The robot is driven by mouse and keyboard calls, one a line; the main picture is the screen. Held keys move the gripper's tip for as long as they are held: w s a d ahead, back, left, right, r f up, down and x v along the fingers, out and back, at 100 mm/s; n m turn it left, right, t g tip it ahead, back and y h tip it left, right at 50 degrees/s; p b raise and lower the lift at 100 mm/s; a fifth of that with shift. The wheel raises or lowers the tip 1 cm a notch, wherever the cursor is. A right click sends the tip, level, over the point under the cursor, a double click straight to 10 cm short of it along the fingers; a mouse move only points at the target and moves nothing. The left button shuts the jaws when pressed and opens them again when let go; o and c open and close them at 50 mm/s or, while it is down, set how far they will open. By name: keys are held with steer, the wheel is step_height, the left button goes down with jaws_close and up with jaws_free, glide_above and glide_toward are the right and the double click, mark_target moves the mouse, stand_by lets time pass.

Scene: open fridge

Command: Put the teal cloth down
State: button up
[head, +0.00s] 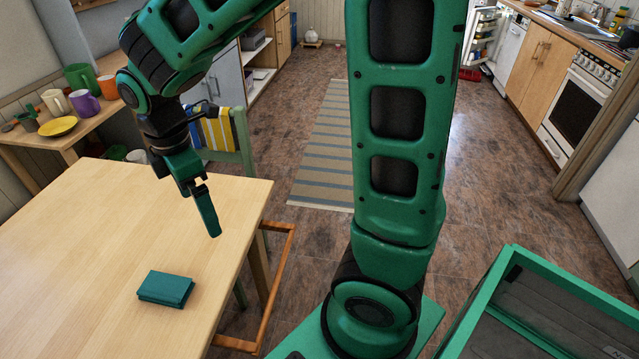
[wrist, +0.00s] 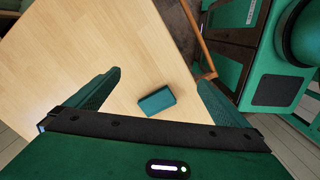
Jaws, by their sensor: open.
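The teal cloth (head: 166,288) is a folded, flat block lying on the light wooden table (head: 100,215), near its right side. In the wrist view the cloth (wrist: 157,101) lies on the tabletop, between and beyond my fingers in the picture. My gripper (head: 207,212) is above the table, up and to the right of the cloth in the head view, apart from it. The wrist view shows my gripper (wrist: 160,85) with its two green fingers spread wide and nothing held between them.
A side table at the left holds a yellow plate (head: 58,126), purple mug (head: 85,102) and green jug (head: 81,78). A chair with a striped cloth (head: 220,130) stands behind the table. The tabletop around the teal cloth is clear. A striped rug (head: 325,140) lies on the floor.

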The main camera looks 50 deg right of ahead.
steer(key=s+d+r+m, duration=0.2)
steer(key=s+d+m, duration=0.2)
steer(key=d+m, duration=0.3)
steer(key=s+d+r+m, duration=0.1)
steer(key=s+d+m, duration=0.4)
steer(key=d, duration=0.4)
steer(key=s+d+m, duration=0.6)
steer(key=s+m, duration=0.5)
steer(key=shift+s+d+r+y, duration=0.15)
steer(key=shift+y, duration=0.15)
steer(key=shift+w+f, duration=0.25)
steer(key=shift+w, duration=0.4)
